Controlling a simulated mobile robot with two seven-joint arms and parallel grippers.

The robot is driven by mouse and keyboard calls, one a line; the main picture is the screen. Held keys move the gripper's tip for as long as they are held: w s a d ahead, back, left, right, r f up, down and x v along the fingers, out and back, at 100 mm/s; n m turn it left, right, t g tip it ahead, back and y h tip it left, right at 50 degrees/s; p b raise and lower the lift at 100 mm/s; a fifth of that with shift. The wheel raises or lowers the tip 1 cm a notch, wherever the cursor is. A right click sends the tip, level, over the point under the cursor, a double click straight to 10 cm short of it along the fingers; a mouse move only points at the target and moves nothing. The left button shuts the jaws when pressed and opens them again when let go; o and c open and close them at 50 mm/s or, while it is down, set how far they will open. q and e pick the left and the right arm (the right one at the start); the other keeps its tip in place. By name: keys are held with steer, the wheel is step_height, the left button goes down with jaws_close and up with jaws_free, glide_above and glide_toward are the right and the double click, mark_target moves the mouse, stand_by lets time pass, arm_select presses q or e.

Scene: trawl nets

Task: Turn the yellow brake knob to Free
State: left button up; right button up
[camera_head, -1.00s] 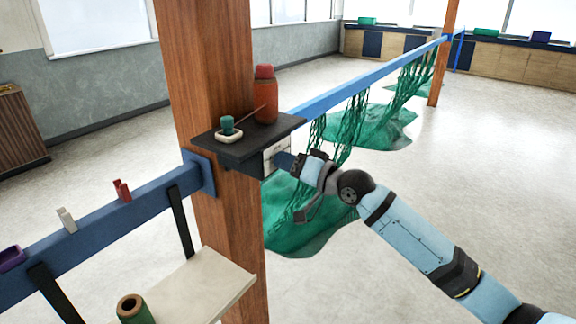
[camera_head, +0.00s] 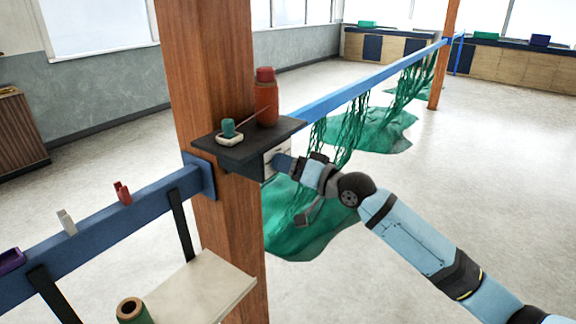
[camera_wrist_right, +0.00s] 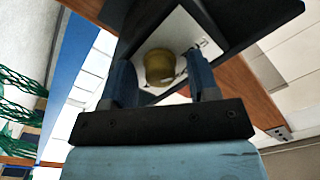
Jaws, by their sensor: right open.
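The yellow brake knob (camera_wrist_right: 159,66) sits on a white plate (camera_wrist_right: 180,35) in the right wrist view. The plate also shows edge-on in the head view (camera_head: 275,158), under the dark shelf, where the knob is hidden by my gripper. My right gripper (camera_wrist_right: 162,82) is open, with one blue finger on each side of the knob. I see small gaps between fingers and knob and cannot tell any contact. In the head view the right gripper (camera_head: 287,164) reaches the plate from the right. The plate's markings are too small to read. My left gripper is not in view.
The dark shelf (camera_head: 235,157) on the wooden post carries a red bottle (camera_head: 266,100) and a green item on a white dish (camera_head: 229,138). A blue rail (camera_head: 345,88) with green nets runs behind my arm. A pale lower shelf (camera_head: 205,290) stands at the front left.

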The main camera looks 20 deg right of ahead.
steer(key=b+v, duration=0.2)
steer(key=v, duration=1.1)
steer(key=shift+s+d+b, duration=0.25)
steer(key=shift+s+b, duration=0.05)
steer(key=shift+f, duration=0.1)
steer(key=s+a+f+h+p, duration=0.2)
steer(key=s+f, duration=0.2)
steer(key=f, duration=0.7)
steer(key=s+a+f+h+p, duration=0.2)
steer(key=s+f+p, duration=0.15)
steer(key=f, duration=0.75)
steer(key=s+a+f+n+g+h+p, duration=0.1)
steer(key=s+a+f+n+g+h, duration=0.1)
steer(key=s+f, duration=1.1)
steer(key=s+a+g+h, duration=0.1)
steer(key=s+a+h, duration=0.1)
steer(key=s, duration=0.1)
steer(key=shift+s+f+n+p, duration=0.3)
steer(key=shift+s+n, duration=0.1)
